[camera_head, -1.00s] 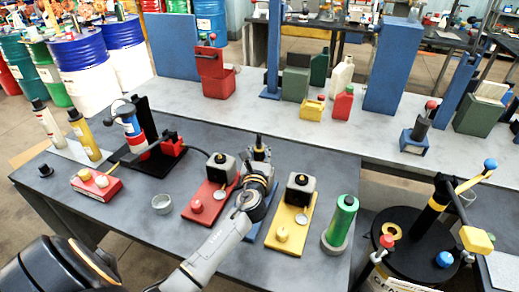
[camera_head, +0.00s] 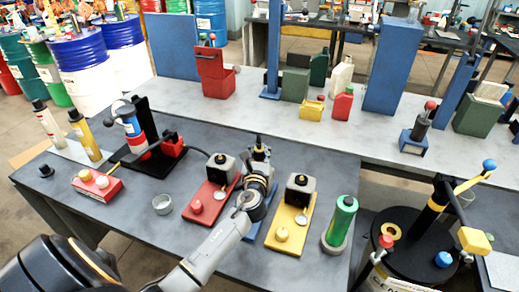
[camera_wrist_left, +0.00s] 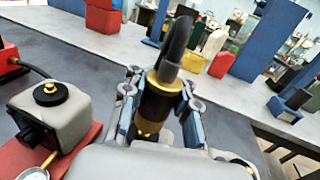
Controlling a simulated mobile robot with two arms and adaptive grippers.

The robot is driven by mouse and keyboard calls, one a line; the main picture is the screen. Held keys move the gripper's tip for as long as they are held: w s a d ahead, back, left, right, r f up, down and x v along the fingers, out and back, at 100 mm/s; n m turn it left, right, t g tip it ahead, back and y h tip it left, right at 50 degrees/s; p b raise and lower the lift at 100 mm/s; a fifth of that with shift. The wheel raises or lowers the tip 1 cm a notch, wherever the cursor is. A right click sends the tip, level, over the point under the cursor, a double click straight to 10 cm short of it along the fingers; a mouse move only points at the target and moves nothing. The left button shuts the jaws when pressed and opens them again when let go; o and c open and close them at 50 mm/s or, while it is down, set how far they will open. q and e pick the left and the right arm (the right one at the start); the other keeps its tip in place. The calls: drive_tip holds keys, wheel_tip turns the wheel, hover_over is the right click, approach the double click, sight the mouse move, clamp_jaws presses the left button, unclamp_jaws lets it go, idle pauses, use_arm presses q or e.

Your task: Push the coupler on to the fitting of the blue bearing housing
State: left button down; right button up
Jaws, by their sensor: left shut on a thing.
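The black and brass coupler (camera_wrist_left: 154,102) stands between the fingers of my left gripper (camera_wrist_left: 160,98), with a black hose (camera_wrist_left: 177,45) curving up from it. In the head view my left gripper (camera_head: 259,163) is over the far end of the blue bearing housing, shut on the coupler. Only part of the housing's blue base plate (camera_head: 252,230) shows beside my arm. The housing's fitting and the coupler's lower end are hidden, so I cannot tell whether they touch. My right gripper is not in view.
A red-based housing (camera_head: 210,195) stands left of my gripper and a yellow-based one (camera_head: 290,222) right of it, both close. A green cylinder (camera_head: 341,220) stands farther right. A black stand (camera_head: 152,160) with a red block is at left.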

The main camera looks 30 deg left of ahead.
use_arm(q)
drive_tip(key=shift+f+b, duration=0.85)
drive_tip(key=shift+f, duration=0.15)
drive_tip(key=c, duration=1)
unclamp_jaws()
drive_tip(key=shift+o, duration=0.2)
drive_tip(key=v, duration=1.2)
drive_tip(key=shift+s, duration=0.1)
